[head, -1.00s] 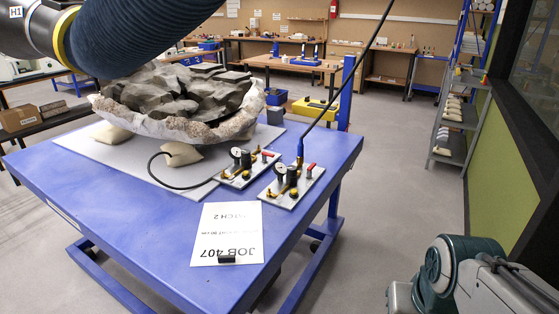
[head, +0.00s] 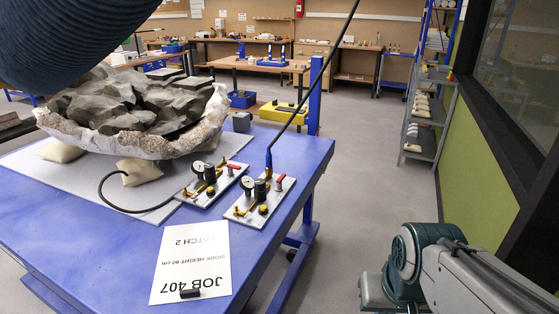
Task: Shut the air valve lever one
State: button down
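Two small valve panels stand on the blue table near its right edge. The left panel (head: 217,193) has a gauge, a black regulator, brass fittings and a red lever (head: 234,166) at its back right. The right panel (head: 246,212) has the same parts and its own red lever (head: 280,179). I cannot read any numbers on the panels, so which is one is unclear. A black hose runs from the left panel, and another rises from the right panel. Part of my arm shows at the lower right; my gripper is not in view.
A large grey rock in a white plaster jacket (head: 205,130) rests on cream sandbags (head: 139,171) on the blue table (head: 120,245). A thick dark duct (head: 75,40) hangs at upper left. Floor right of the table is clear.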

aim_at(278, 183)
jog(key=i, duration=1.3)
